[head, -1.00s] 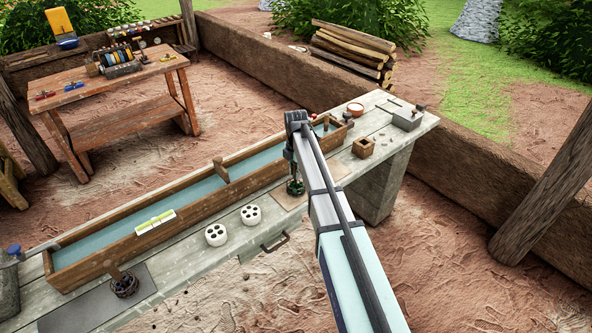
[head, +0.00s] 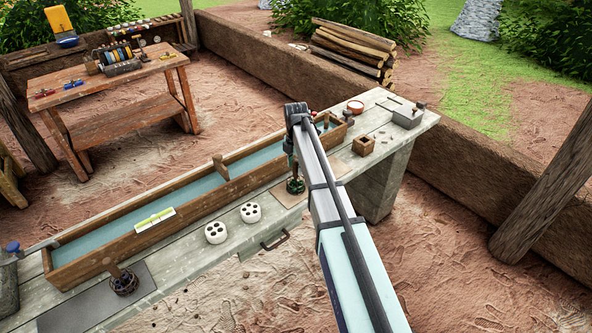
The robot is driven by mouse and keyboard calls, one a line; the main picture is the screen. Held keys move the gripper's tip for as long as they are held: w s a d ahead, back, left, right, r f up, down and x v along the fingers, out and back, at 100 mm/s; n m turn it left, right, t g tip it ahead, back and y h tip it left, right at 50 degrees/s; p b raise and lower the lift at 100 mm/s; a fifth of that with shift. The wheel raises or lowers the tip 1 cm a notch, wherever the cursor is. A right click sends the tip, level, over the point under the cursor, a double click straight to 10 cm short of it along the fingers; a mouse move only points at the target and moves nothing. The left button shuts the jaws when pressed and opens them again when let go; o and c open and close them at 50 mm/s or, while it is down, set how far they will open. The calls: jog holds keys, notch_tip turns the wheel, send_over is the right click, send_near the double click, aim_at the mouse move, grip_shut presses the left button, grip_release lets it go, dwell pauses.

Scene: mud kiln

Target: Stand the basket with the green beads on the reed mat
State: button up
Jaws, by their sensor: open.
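A small dark basket with green beads (head: 295,187) stands on a brownish mat (head: 282,198), which looks like the reed mat, on the long bench right of centre. Much of this mat is hidden behind my arm. My gripper (head: 294,177) points down just above the basket, its jaws open; whether the fingertips still touch the basket is too small to tell.
A long water trough (head: 200,195) runs along the bench's back side. Two white pieces with holes (head: 216,233) stand left of the basket. A small wooden box (head: 363,147), a reddish bowl (head: 355,107) and a grey block (head: 407,118) lie to the right.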

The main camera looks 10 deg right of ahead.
notch_tip(320, 180, up, 10)
jog(key=b, duration=0.3)
jog(key=shift+r, duration=0.2)
